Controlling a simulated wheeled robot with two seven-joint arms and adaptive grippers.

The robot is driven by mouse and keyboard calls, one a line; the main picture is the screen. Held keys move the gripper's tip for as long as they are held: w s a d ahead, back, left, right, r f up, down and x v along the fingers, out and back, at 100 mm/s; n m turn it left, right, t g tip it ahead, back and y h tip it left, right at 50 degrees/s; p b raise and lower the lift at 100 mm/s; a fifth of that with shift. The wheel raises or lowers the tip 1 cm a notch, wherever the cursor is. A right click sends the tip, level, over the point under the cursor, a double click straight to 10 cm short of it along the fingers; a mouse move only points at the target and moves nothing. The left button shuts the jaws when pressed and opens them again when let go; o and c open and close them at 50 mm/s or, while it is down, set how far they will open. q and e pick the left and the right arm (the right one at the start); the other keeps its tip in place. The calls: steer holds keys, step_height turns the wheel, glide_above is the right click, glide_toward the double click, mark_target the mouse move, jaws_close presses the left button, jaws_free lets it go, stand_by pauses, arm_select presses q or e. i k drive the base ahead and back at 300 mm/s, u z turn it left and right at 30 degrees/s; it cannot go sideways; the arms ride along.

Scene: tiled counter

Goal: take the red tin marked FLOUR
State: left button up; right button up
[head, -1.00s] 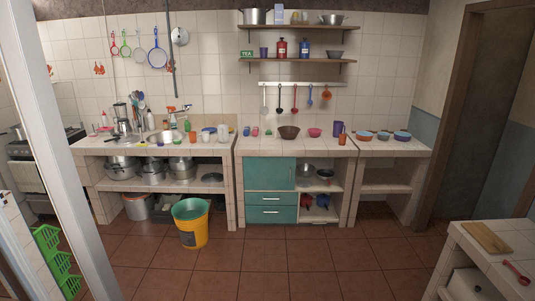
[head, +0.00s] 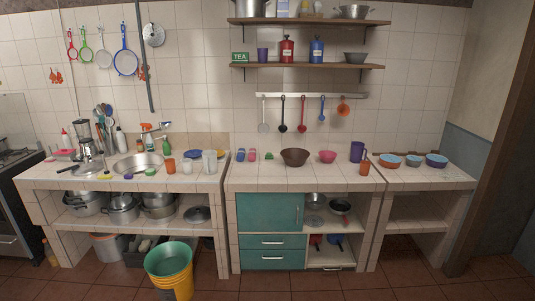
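A red tin (head: 287,50) with a dark lid and a small pale label stands upright on the lower wall shelf (head: 345,66). The writing on its label is too small to read. A blue tin (head: 317,50) of similar shape stands close to its right. A purple cup (head: 262,55) and a green box marked TEA (head: 240,57) stand to its left. Neither of my grippers shows in the head view.
The tiled counter (head: 330,179) runs below the shelf, with a brown bowl (head: 294,157), a pink bowl (head: 327,157) and cups on it. Utensils hang from a rail (head: 350,95) between shelf and counter. A yellow-green bucket (head: 168,264) stands on the floor at the front left.

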mark_target(286, 49)
steer(key=i, duration=3)
steer(key=z, duration=0.55)
